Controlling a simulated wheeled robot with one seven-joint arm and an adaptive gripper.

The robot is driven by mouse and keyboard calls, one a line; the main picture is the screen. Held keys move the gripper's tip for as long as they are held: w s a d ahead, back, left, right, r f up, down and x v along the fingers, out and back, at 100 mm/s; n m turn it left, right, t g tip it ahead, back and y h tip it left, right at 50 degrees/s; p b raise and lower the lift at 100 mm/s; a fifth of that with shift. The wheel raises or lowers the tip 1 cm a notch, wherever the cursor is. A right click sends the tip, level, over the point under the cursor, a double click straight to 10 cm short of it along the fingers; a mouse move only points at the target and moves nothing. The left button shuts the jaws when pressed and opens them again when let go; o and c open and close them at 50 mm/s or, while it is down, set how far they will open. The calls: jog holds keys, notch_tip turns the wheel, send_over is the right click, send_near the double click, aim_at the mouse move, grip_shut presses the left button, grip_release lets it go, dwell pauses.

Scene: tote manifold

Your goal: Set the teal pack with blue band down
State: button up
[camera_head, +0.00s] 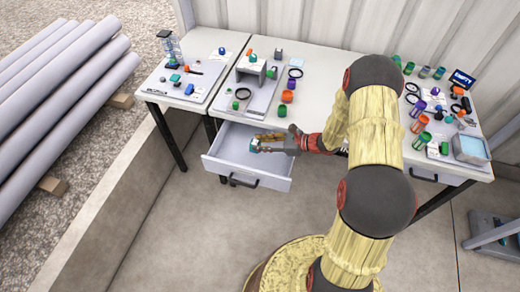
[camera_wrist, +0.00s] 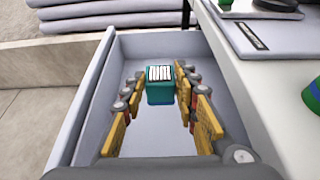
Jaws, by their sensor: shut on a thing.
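The teal pack (camera_wrist: 160,93) is a small box with a black-and-white striped label on top. It also shows in the head view (camera_head: 254,147), small, at the end of my fingers. My gripper (camera_wrist: 161,84) is shut on it, with yellow fingers on either side. The head view shows my gripper (camera_head: 258,142) reaching in from the right over the open drawer (camera_head: 222,162).
The pale drawer is pulled out under the middle table (camera_head: 215,107) and its visible floor is bare. Its walls (camera_wrist: 88,95) surround the pack. Several parts lie on the tabletops, including an orange piece (camera_head: 287,97) and a green piece (camera_head: 282,111) near the edge above the drawer.

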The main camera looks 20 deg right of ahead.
jog(key=shift+w+a+f+b, duration=0.1)
jog(key=shift+f+b, duration=0.35)
jog(key=shift+f, duration=0.5)
jog(key=shift+w+a+f+b, duration=0.1)
jog(key=shift+f+b, duration=0.3)
jog(key=shift+f, duration=0.5)
